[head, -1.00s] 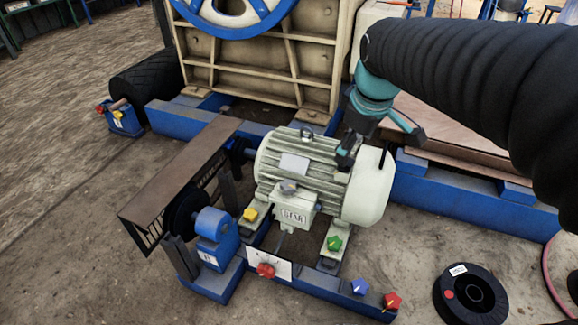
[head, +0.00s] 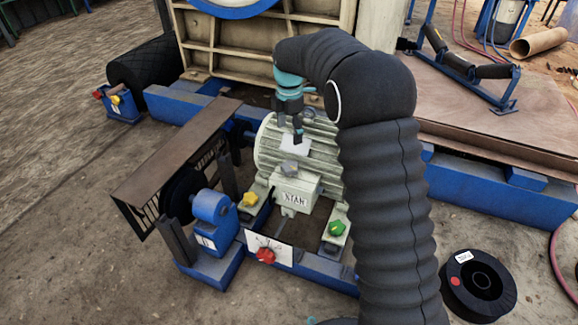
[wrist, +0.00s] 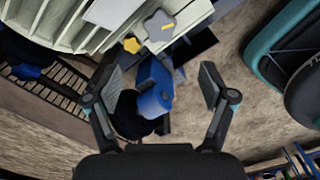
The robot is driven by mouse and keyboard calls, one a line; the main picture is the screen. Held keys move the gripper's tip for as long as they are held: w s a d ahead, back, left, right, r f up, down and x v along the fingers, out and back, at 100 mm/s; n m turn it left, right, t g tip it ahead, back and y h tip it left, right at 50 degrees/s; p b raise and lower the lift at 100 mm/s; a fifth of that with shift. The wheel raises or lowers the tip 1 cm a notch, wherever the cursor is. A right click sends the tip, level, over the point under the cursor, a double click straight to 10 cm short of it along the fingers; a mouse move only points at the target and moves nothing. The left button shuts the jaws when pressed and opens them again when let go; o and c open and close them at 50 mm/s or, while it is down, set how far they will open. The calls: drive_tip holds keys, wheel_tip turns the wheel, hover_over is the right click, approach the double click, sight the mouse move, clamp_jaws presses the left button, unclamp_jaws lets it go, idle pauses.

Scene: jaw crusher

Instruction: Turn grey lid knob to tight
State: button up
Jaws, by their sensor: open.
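The grey lid knob (head: 289,168) sits on top of the pale terminal box (head: 295,186) on the ribbed motor. In the head view my gripper (head: 297,134) points down above the motor (head: 270,145), behind the knob. My arm hides the motor's right end.
A yellow knob (head: 250,199), a green knob (head: 337,228) and a red knob (head: 265,255) are around the motor's blue base. A brown-topped belt guard (head: 175,150) stands to the left. A black reel (head: 478,285) lies on the ground at right.

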sight(289, 167)
wheel_tip(289, 167, down, 14)
drive_tip(key=shift+r+b, duration=0.2)
drive_tip(key=shift+b, duration=0.7)
drive_tip(key=c, duration=1.1)
